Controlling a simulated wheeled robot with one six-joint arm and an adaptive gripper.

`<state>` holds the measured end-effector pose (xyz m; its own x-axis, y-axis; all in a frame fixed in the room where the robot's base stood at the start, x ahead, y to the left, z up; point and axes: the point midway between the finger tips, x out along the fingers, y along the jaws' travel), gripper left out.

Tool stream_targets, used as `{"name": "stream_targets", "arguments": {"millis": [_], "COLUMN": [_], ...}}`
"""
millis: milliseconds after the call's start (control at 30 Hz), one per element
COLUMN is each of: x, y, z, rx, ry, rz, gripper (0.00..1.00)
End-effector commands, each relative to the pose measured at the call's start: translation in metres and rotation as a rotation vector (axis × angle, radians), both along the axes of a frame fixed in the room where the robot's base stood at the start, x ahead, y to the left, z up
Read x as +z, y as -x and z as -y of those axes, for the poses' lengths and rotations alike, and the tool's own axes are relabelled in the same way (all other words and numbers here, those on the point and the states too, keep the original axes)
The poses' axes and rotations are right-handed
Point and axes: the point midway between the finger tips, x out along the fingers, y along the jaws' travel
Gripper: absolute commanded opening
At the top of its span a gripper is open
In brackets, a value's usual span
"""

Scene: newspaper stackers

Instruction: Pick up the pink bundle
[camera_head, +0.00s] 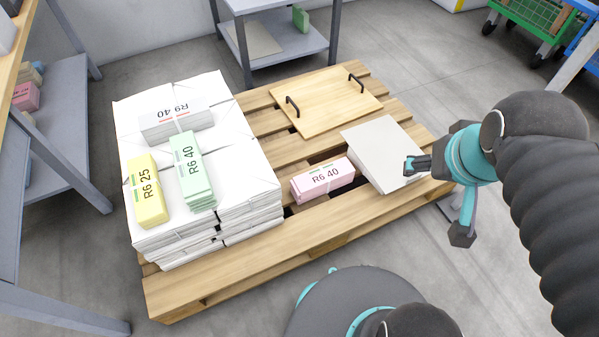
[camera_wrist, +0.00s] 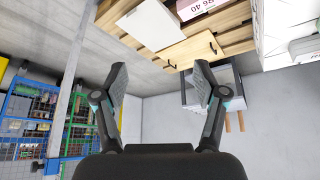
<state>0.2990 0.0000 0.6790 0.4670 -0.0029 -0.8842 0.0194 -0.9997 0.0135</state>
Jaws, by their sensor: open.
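The pink bundle (camera_head: 322,181), marked R6 40, lies flat on the wooden pallet, between the white paper stack and a pale grey board. In the wrist view the pink bundle (camera_wrist: 198,7) shows at the top edge, partly cut off, with its print upside down. My gripper (camera_head: 436,202) is at the pallet's right side, right of the bundle and apart from it. One finger shows in front of the board's right edge. In the wrist view my gripper (camera_wrist: 160,70) has its fingers spread wide with nothing between them.
The white paper stack (camera_head: 250,155) carries yellow (camera_head: 148,190), green (camera_head: 192,170) and white (camera_head: 176,119) bundles. The pale board (camera_head: 382,152) and a wooden board with black handles (camera_head: 328,100) lie on the pallet (camera_head: 240,265). A left shelf (camera_head: 62,160) holds another pink item (camera_head: 25,96).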

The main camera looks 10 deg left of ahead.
Motion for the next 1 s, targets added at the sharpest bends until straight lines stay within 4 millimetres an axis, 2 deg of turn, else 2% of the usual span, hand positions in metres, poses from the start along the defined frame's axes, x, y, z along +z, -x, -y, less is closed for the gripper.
{"name": "stream_targets", "arguments": {"millis": [33,67,100,267,467,767,1000], "x": [-0.002,-0.003,-0.005,-0.019,-0.047,-0.112,-0.185], "y": [-0.005,-0.009,-0.015,-0.052,-0.104,-0.177,-0.223], "z": [-0.001,-0.001,0.000,-0.007,-0.026,-0.068,-0.113], "rx": [0.021,0.039,0.064,0.248,0.530,0.970,1.344], "ry": [0.014,0.026,0.048,0.166,0.327,0.551,0.711], "rz": [-0.011,-0.018,-0.031,-0.092,-0.175,-0.293,-0.380], "gripper": [0.92,0.99,1.00,1.00,1.00,1.00,1.00]}}
